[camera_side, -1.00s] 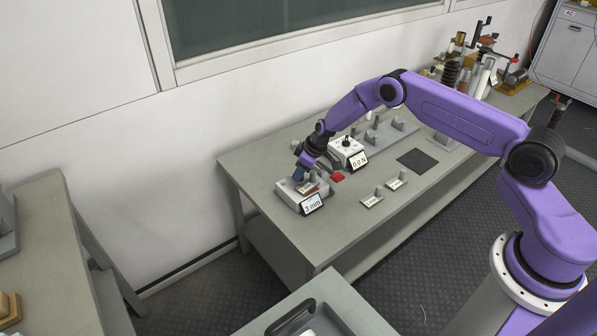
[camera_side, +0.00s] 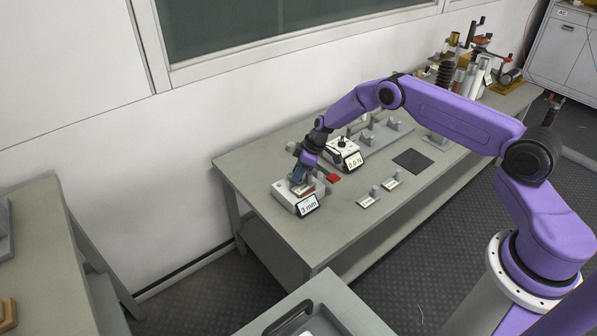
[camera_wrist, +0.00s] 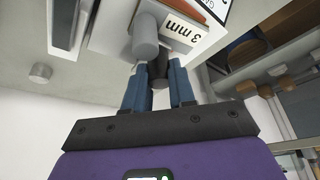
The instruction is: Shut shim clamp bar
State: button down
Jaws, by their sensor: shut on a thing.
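The shim clamp fixture (camera_side: 285,196) is a pale block on the bench, with a "3 mm" card (camera_side: 307,206) at its front. My gripper (camera_side: 298,178) reaches down over the block. In the wrist view, the blue fingers of my gripper (camera_wrist: 158,82) are closed around a dark round grip (camera_wrist: 158,68), which seems to be the clamp bar's handle. A grey cylinder (camera_wrist: 145,35) stands just beyond it, beside a "3 mm" label (camera_wrist: 182,28). The rest of the bar is mostly hidden by my gripper, so I cannot tell its angle.
A white gauge box (camera_side: 338,149) with a "0.0 N" card stands just behind and right of the fixture. A red piece (camera_side: 333,178) lies close on the right. Two small knobbed shims (camera_side: 369,200) (camera_side: 391,184) and a dark mat (camera_side: 412,162) lie farther right. The bench front is clear.

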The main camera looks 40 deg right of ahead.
jog(key=c, duration=0.9)
grip_release()
jog(key=shift+c, duration=0.2)
jog(key=v, duration=1.7)
jog(key=shift+s+r, duration=0.15)
jog(key=shift+s, duration=0.05)
jog(key=shift+d, duration=0.1)
jog(key=s+a+r+n+g, duration=0.1)
jog(key=s+a+r, duration=0.5)
jog(key=s+a, duration=0.25)
jog(key=s+a+r+n+g, duration=0.1)
jog(key=s+a+r, duration=0.55)
jog(key=s, duration=0.35)
jog(key=s+d+r+h, duration=0.1)
jog(key=s+d, duration=0.1)
jog(key=s, duration=1)
jog(key=s+d+r+n+h, duration=0.1)
jog(key=s+d+r, duration=0.1)
jog(key=s, duration=1.1)
jog(key=shift+s+d+g+h, duration=0.2)
jog(key=shift+d+g+h, duration=0.2)
jog(key=shift+d, duration=0.3)
